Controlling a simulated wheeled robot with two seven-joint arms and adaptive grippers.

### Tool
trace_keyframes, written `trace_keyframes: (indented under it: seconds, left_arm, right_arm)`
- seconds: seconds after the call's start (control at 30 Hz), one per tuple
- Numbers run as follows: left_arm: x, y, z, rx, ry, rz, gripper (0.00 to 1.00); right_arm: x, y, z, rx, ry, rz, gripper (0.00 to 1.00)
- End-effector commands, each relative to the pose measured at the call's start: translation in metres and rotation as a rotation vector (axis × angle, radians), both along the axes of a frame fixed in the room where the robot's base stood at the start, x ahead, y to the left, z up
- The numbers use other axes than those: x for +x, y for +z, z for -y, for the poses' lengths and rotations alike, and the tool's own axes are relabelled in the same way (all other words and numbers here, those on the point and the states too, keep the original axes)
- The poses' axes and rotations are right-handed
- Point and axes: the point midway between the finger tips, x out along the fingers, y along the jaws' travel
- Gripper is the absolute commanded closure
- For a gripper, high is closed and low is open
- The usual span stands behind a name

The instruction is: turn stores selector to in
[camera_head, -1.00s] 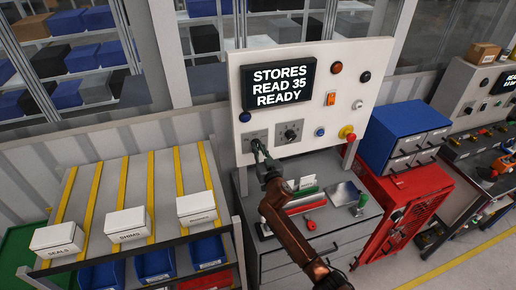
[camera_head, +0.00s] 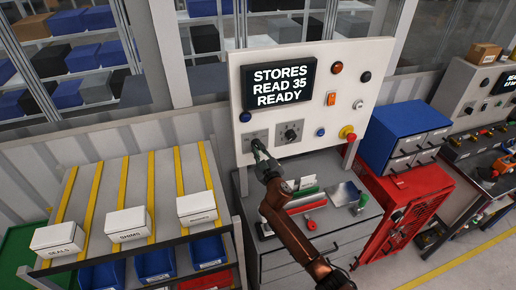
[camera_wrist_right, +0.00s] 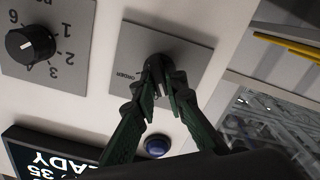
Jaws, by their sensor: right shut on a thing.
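The stores panel (camera_head: 353,62) is a white upright board with a black screen (camera_head: 279,84) reading "STORES READ 35 READY". The stores selector (camera_wrist_right: 155,64) is a dark knob on the left grey plate (camera_head: 250,134), under a blue button. My right gripper (camera_head: 257,146) reaches up to this plate from below. In the wrist view the right gripper (camera_wrist_right: 163,88) has its green fingers closed around the knob, which they partly hide. My left gripper is not in view.
A numbered black dial (camera_head: 290,132) sits just right of the gripped knob. A red emergency button (camera_head: 347,132) is at the panel's lower right. Below are a drawer bench with tools and a blue drawer unit (camera_head: 409,124). A sloped rack with white boxes (camera_head: 197,208) stands left.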

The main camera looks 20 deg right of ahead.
Motion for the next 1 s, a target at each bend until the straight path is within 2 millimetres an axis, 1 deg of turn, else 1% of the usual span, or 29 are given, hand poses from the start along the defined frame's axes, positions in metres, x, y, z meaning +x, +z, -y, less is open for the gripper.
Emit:
trace_keyframes:
  seconds: [0.3, 0.5, 0.73, 1.0]
  left_arm:
    - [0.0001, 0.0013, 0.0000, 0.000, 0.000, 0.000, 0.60]
    - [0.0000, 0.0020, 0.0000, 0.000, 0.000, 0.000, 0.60]
    - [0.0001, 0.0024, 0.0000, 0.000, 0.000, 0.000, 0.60]
    - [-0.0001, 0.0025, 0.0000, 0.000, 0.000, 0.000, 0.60]
  right_arm:
    - [0.0000, -0.0012, -0.0011, -0.269, 0.000, 0.008, 1.00]
    - [0.0001, -0.0018, -0.0012, -0.389, 0.000, 0.012, 1.00]
    - [-0.0001, -0.0022, -0.0016, -0.467, 0.000, 0.014, 1.00]
    - [-0.0001, -0.0027, -0.0021, -0.494, 0.002, 0.016, 1.00]
